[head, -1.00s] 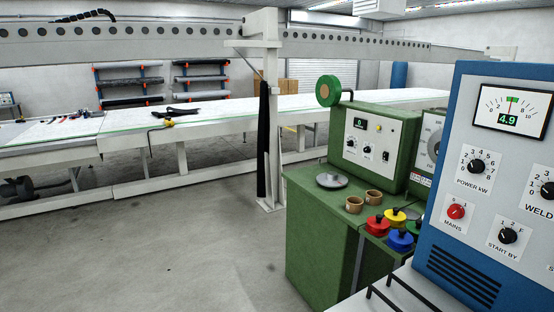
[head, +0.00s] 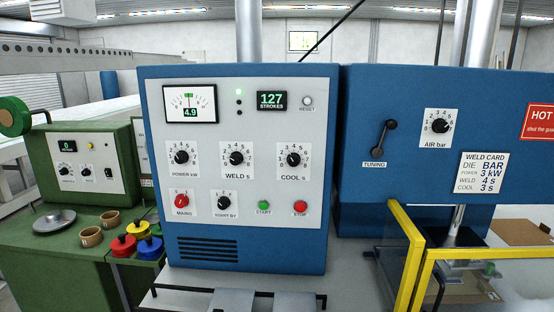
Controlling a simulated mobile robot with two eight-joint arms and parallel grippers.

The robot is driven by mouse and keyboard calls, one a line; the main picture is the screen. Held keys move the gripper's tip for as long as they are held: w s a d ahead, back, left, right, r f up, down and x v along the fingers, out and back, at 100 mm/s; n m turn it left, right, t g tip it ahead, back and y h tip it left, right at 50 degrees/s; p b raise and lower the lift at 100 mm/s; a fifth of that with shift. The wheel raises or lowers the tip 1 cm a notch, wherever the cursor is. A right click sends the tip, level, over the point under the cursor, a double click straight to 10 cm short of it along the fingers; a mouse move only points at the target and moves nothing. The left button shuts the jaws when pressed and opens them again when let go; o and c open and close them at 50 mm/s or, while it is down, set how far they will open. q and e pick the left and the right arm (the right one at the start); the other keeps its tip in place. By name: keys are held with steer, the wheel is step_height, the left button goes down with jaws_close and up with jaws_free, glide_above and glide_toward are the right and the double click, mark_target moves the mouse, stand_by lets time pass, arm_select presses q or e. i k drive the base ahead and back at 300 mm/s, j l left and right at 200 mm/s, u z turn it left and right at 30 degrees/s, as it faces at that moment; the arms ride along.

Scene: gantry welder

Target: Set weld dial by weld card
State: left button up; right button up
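The weld dial (head: 236,158), a black knob on a white plate marked WELD s, is in the middle of the blue welder cabinet's grey front panel. Its pointer is too small to read surely. The weld card (head: 481,173) is on the blue housing to the right. It reads DIE BAR, POWER 3 kW, WELD 4 s, COOL 3 s. The POWER kW dial (head: 181,158) is left of the weld dial and the COOL s dial (head: 293,160) is right of it. Neither gripper is in view.
The panel also has a red MAINS switch (head: 181,201), a START BY knob (head: 224,203), a green START button (head: 264,205) and a red STOP button (head: 300,207). A yellow-framed guard (head: 408,260) stands at front right. A green bench (head: 75,245) with coloured pots is at left.

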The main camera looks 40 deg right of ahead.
mark_target(237, 158)
steer(key=z, duration=1.15)
